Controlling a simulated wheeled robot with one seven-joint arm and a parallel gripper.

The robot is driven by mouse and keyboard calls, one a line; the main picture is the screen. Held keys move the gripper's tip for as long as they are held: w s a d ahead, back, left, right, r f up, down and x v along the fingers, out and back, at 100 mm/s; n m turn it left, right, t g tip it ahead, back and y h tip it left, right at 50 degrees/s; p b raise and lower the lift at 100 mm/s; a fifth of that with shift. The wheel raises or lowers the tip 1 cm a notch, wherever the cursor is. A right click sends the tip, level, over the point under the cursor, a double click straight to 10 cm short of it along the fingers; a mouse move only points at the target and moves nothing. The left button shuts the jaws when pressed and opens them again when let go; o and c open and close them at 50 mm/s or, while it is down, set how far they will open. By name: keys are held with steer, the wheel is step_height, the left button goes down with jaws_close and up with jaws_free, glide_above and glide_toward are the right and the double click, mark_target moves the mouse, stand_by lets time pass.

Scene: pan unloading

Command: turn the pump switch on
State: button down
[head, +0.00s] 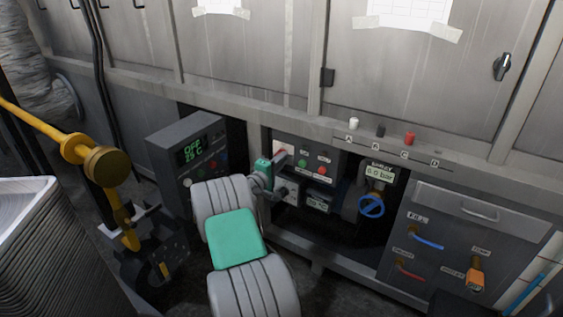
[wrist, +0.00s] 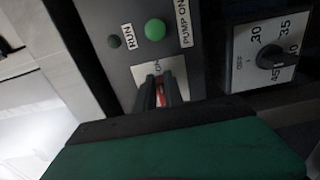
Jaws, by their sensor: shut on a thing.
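The pump panel (head: 311,158) is a dark box on the bench shelf, with a green and a red button on its face. In the wrist view the panel (wrist: 138,52) carries a green button (wrist: 155,29) labelled PUMP ON and a small dark lamp labelled RUN. A red switch (wrist: 160,99) sits by a pale plate with partly hidden lettering. My gripper (wrist: 160,90) is shut on this switch, with dark fingers on both sides. In the head view my gripper (head: 280,161) is at the panel's left side, and the switch's position is hard to make out.
A display box (head: 188,150) reading OFF and 15 C stands left of my arm. A dial (wrist: 272,58) is beside the panel. A gauge (head: 380,171) reads 0.0 bar above a blue valve wheel (head: 371,206). A yellow arm-like pipe (head: 75,147) is at left.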

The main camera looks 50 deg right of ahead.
stand_by(0.4)
steer(key=c, duration=1.4)
jaws_free()
steer(key=shift+c, duration=0.2)
steer(key=a+p, duration=0.2)
steer(key=a, duration=0.5)
steer(key=shift+s+a, duration=0.4)
steer(key=shift+p, duration=0.3)
